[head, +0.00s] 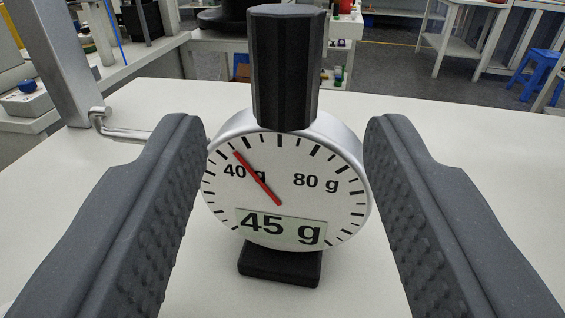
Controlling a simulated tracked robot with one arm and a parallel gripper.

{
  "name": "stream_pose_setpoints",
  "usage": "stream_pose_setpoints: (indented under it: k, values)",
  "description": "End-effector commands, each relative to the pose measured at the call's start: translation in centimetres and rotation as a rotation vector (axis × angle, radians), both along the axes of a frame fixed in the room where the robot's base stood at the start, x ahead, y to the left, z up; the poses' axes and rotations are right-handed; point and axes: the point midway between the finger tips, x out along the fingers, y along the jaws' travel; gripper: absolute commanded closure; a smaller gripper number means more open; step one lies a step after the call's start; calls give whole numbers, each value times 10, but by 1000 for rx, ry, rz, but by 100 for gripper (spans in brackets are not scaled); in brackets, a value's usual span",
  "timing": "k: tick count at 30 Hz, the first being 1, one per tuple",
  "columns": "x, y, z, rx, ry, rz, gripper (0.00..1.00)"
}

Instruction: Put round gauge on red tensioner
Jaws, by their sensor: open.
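A round gauge (285,185) with a white dial, a silver rim, a red needle and a "45 g" readout stands upright on a white table. It has a black faceted knob (285,68) on top and a black foot (280,264) below. My gripper (285,140) is open, with one dark grey textured finger on each side of the gauge. The left finger overlaps the dial's left edge in the picture, and the right finger is close to its right edge. I cannot tell whether either touches it. No red tensioner is visible.
The white table (440,150) is clear on the right. A grey metal post (55,60) with a bent metal rod (120,130) stands at the left behind the gauge. Benches and a blue stool (538,72) are in the background.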

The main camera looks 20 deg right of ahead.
Motion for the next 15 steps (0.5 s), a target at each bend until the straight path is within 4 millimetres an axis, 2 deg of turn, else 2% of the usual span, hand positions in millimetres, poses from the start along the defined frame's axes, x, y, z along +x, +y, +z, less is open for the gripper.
stream_pose_setpoints:
  k: [2,15]
  values:
    - [-15,5,0,3,2,-3,54]
    - [-36,13,-1,0,-4,-2,54]
